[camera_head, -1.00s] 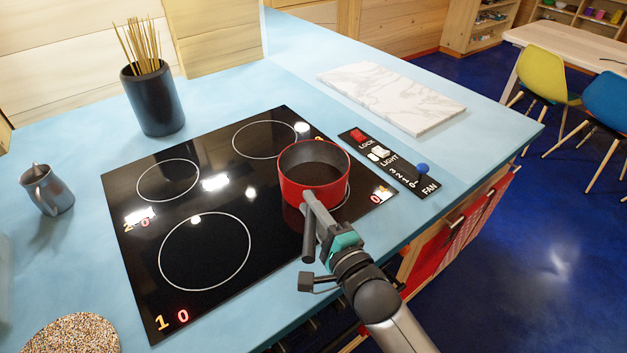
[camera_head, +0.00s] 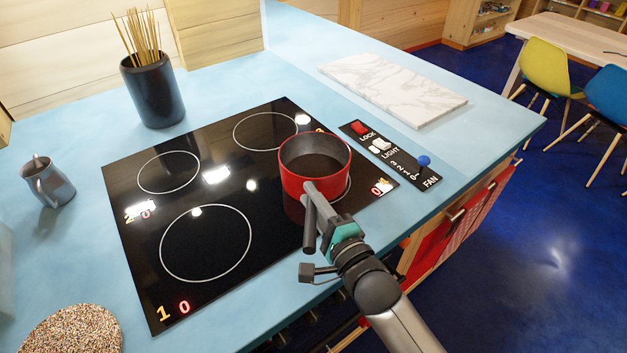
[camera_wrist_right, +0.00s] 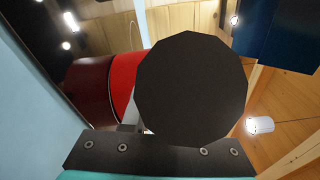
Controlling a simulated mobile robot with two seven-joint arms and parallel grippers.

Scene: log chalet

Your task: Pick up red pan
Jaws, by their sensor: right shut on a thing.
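The red pan (camera_head: 315,181) has a dark inside and a dark handle pointing toward me. It is at the right burner of the black cooktop (camera_head: 200,285); a red reflection shows below it, and I cannot tell whether it touches the glass. My right gripper (camera_head: 318,212) is shut on the pan's handle. In the right wrist view the round dark handle end (camera_wrist_right: 192,90) fills the middle, with the red pan wall (camera_wrist_right: 124,80) behind it. My left gripper is not in view.
A control panel with switches (camera_head: 390,155) and a marble board (camera_head: 393,87) lie to the right. A dark holder with sticks (camera_head: 153,92) stands behind the cooktop. A metal jug (camera_head: 48,182) and a speckled round mat (camera_head: 70,331) are at left.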

